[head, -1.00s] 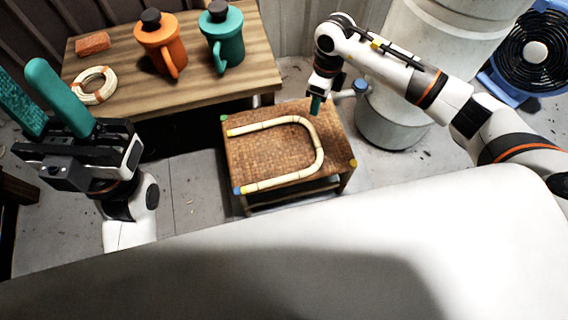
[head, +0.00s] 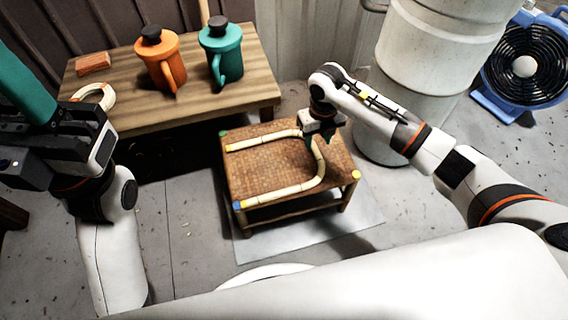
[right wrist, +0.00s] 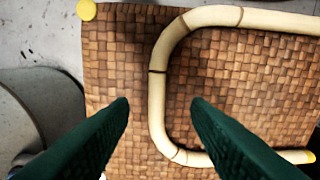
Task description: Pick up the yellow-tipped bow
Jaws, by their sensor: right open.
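The bow (head: 288,190) is a pale U-shaped rattan piece with yellow tips and dark bands. It lies flat on a woven stool (head: 265,168), its open end to the left in the head view. My right gripper (head: 311,142) is open over the bow's curved end. In the right wrist view the gripper (right wrist: 160,105) has its two dark green fingers apart, with the bow (right wrist: 157,95) showing between their tips; contact cannot be told. My left gripper (head: 28,90) is at the left edge, away from the stool, its fingertips cut off by the frame.
A wooden table (head: 200,95) behind carries an orange mug (head: 157,62), a teal mug (head: 222,55), a pale ring and a reddish block (head: 93,64). A large whitish drum (head: 430,50) stands behind my right arm. A blue fan (head: 522,68) is at the far right.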

